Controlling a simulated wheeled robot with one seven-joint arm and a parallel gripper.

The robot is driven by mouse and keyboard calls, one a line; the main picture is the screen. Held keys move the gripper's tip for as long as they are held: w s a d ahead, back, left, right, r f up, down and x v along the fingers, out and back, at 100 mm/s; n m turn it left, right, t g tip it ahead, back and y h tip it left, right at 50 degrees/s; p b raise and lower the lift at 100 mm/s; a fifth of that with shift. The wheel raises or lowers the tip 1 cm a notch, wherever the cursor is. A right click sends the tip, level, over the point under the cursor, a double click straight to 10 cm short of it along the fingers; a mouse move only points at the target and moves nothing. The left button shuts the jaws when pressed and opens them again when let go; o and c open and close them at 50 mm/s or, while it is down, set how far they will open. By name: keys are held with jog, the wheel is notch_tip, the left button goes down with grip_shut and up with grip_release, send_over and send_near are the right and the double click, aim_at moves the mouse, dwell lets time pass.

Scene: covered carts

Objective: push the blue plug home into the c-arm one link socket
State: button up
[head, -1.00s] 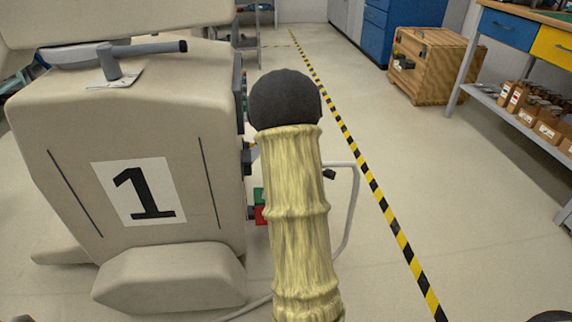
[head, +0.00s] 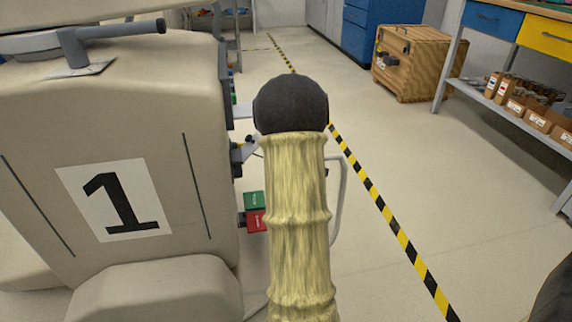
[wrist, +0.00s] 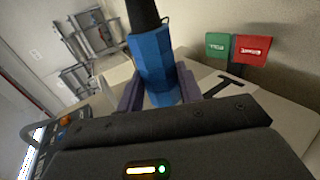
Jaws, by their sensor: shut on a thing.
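The beige c-arm cart marked 1 (head: 150,200) fills the left of the head view. Dark fittings (head: 237,158) show along its right side; I cannot tell which one is the socket. In the wrist view the blue plug (wrist: 155,65) stands between the two purple-grey fingers of my gripper (wrist: 158,92), which are shut on it. A black part continues from the plug's far end, out of the top of the picture. My sleeved arm hides most of the gripper in the head view. Whether the plug touches a socket cannot be seen.
A green tag (head: 254,200) and a red tag (head: 257,221) sit low beside the cart; they also show in the wrist view. A grey tube frame (head: 342,200) stands behind my arm. Open floor with a striped line (head: 385,215) lies to the right, before a wooden crate (head: 415,65).

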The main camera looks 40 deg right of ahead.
jog(key=shift+a, duration=0.1)
jog(key=shift+w+a+b, duration=0.35)
jog(key=shift+w+a, duration=0.15)
jog(key=shift+a, duration=0.15)
jog(key=shift+w+a+b, duration=0.3)
jog(key=shift+w+a, duration=0.15)
jog(key=shift+a, duration=0.2)
jog(key=shift+w+a+b, duration=0.2)
jog(key=shift+w+a, duration=0.05)
jog(key=shift+a, duration=0.3)
jog(key=shift+w+a+b, duration=0.2)
jog(key=shift+w+a, duration=0.05)
jog(key=shift+a, duration=0.25)
jog(key=shift+w+a+r+b, duration=0.15)
jog(key=shift+w+a, duration=0.3)
jog(key=shift+a, duration=0.25)
jog(key=shift+w+a+f+b, duration=0.15)
jog(key=shift+w+a, duration=0.25)
jog(key=shift+a, duration=0.3)
dwell(0.5)
jog(key=shift+s+d+r, duration=0.1)
jog(key=shift+d, duration=0.15)
jog(key=shift+s+d, duration=0.4)
jog(key=shift+d, duration=0.25)
